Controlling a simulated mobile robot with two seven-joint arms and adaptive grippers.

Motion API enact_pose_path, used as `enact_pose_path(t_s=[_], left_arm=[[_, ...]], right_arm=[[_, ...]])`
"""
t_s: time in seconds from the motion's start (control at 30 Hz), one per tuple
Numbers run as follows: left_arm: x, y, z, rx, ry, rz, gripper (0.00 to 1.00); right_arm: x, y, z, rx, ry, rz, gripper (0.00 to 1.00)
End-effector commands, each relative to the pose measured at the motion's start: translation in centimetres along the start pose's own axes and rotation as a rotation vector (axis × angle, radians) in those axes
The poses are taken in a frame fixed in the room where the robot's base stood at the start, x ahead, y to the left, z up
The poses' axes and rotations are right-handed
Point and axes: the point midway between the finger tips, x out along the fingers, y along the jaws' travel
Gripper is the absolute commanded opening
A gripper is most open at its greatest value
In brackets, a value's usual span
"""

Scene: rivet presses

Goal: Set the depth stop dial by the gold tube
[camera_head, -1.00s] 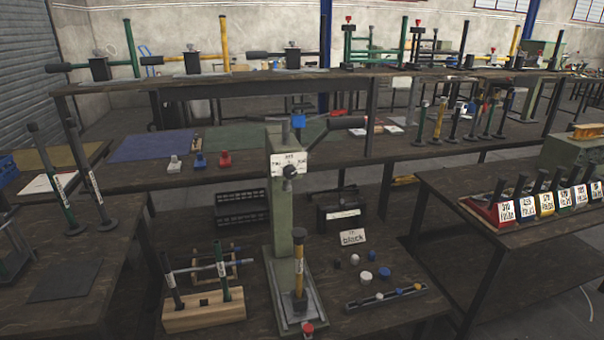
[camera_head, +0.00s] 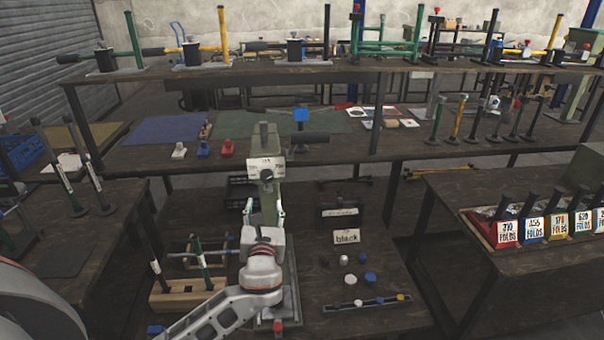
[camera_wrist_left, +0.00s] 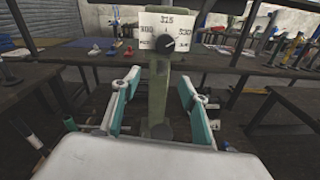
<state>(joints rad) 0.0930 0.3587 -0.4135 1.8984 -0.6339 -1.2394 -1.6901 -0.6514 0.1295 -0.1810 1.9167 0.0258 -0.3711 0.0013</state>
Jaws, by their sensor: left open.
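The depth stop dial (camera_wrist_left: 165,43) is a black knob on a white card with numbers, on the front of a grey-green press column (camera_wrist_left: 158,95). It reads 315 at the top, with a figure at each side. In the head view the dial (camera_head: 266,174) is small, above my left gripper (camera_head: 265,209). In the left wrist view my left gripper (camera_wrist_left: 160,88) is open and empty, its fingers on either side of the column below the dial, apart from the knob. The gold-banded tube at the press base is hidden behind my left arm. My right gripper is out of view.
A wooden rack (camera_head: 190,297) with tubes stands left of the press. A "black" sign (camera_head: 346,236), small caps and a dark strip (camera_head: 366,304) lie to its right. Numbered coloured bins (camera_head: 507,233) are on the right table. A bench (camera_head: 330,150) runs behind.

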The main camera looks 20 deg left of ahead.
Motion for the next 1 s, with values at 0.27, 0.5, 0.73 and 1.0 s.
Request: enact_pose_path(t_s=[0.27,0.5,0.73,1.0], left_arm=[[1.6,1.1,3.0,0.129,-0.054,0.053,0.44],[5.2,1.2,3.2,0.127,-0.052,0.053,0.44],[7.8,1.3,3.2,0.124,-0.051,0.051,0.44],[8.5,1.4,3.2,0.123,-0.051,0.050,0.44]], right_arm=[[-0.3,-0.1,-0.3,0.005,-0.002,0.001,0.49],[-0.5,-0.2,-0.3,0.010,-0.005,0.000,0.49],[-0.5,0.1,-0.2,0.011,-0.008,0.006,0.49],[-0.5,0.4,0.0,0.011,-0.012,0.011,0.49]])
